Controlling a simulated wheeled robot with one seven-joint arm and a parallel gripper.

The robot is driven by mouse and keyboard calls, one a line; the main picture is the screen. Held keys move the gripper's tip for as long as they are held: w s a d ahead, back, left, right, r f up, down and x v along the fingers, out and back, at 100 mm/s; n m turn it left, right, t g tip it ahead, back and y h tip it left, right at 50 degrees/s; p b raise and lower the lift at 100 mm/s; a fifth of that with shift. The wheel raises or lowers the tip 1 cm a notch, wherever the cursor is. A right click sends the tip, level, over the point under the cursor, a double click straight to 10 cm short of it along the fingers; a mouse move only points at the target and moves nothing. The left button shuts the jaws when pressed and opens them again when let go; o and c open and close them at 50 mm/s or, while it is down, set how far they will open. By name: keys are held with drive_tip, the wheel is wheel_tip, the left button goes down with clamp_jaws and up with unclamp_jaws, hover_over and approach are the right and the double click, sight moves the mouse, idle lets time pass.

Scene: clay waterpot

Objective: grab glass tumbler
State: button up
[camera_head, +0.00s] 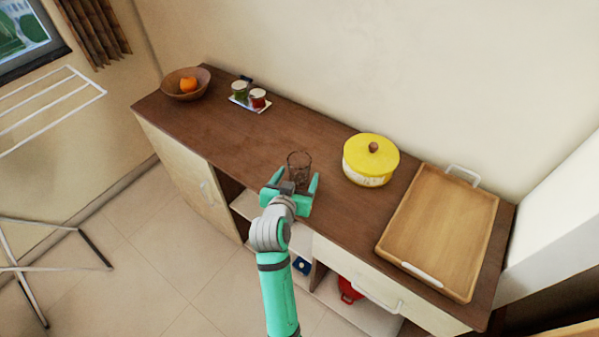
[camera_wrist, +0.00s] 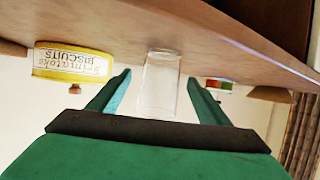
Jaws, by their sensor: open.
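A clear glass tumbler (camera_head: 299,166) stands upright on the brown countertop (camera_head: 330,143), near its front edge. My gripper (camera_head: 294,179) is open and level with the tumbler, reaching in from the front. In the wrist view, which is upside down, the tumbler (camera_wrist: 160,85) shows between the two fingers of my gripper (camera_wrist: 160,84). A gap shows on each side of the glass. I cannot tell whether any finger touches it. In the head view the gripper partly hides the tumbler's base.
A yellow-lidded pot (camera_head: 370,160) stands to the right of the tumbler, with a wooden tray (camera_head: 440,230) beyond it. Small jars on a white tray (camera_head: 263,106) and a wooden bowl with an orange (camera_head: 173,86) sit to the left. Counter between jars and tumbler is clear.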

sight(302, 166)
drive_tip(key=shift+x, duration=1.55)
drive_tip(key=shift+r, duration=0.1)
drive_tip(key=c, duration=1.3)
drive_tip(key=shift+o, duration=0.2)
drive_tip(key=shift+r, duration=0.2)
